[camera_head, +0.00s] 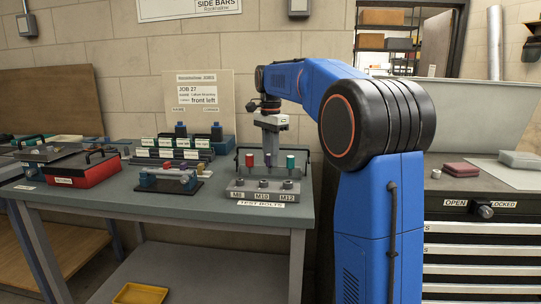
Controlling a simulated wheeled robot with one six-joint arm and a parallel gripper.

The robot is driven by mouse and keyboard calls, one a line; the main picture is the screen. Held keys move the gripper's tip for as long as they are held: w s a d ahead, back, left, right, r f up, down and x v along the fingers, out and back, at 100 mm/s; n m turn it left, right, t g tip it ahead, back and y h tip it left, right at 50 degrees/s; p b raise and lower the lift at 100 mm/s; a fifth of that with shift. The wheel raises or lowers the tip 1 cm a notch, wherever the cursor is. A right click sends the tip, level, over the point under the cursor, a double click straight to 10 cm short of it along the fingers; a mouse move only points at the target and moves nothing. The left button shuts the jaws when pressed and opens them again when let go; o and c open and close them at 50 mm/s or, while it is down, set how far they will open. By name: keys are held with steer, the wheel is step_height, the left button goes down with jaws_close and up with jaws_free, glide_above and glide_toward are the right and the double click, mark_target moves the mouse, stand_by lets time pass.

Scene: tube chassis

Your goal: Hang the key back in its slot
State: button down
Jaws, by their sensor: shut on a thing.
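My gripper (269,150) points down over the grey test-bolt block (262,197) on the bench. It is shut on what looks like the purple-topped key (267,159), seen small at its fingertips. A red-topped key (249,161) stands to its left and a green-topped key (290,162) to its right, at the back of the block. The block's front bears bolts with labels M8, M10 and M12. The key's lower end is too small to make out, so I cannot tell whether it is seated in a slot.
The bench (215,203) also bears a blue rack (182,154) with white labels, a small blue fixture (168,180) and a red box (80,171). A job board (200,95) stands behind. A drawer cabinet (480,205) is at right, a yellow tray (140,293) below.

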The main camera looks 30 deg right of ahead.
steer(key=c, duration=1.5)
jaws_free()
steer(key=shift+o, duration=0.2)
step_height(320, 180, up, 17)
steer(key=shift+r, duration=0.15)
